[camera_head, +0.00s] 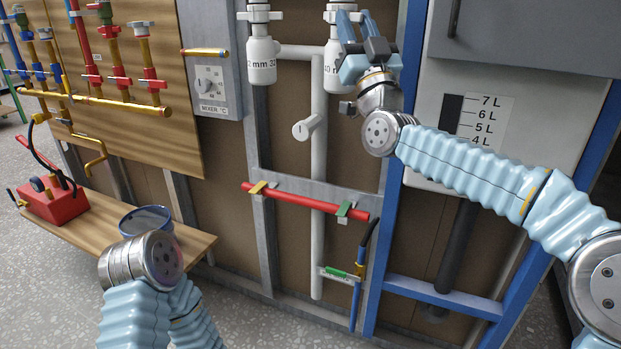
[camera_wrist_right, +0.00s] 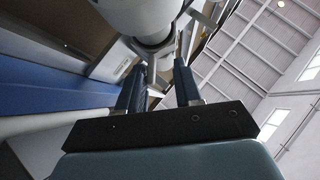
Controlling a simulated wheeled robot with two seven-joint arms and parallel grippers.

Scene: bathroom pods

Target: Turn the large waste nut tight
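Two white waste fittings hang at the top of the wall frame in the head view. The left one (camera_head: 262,62) reads "32 mm". My right gripper (camera_head: 357,24) is raised in front of and beside this right fitting. In the right wrist view its two dark fingers (camera_wrist_right: 160,82) stand apart with no object held between them. A white rounded fitting (camera_wrist_right: 145,15) is just beyond the fingertips; contact cannot be told. My left gripper is out of view.
A grey-white pipe (camera_head: 318,165) runs down between the fittings. A red bar (camera_head: 305,200) crosses below. A blue frame post (camera_head: 392,190) and a litre-scaled cistern (camera_head: 440,105) stand right.

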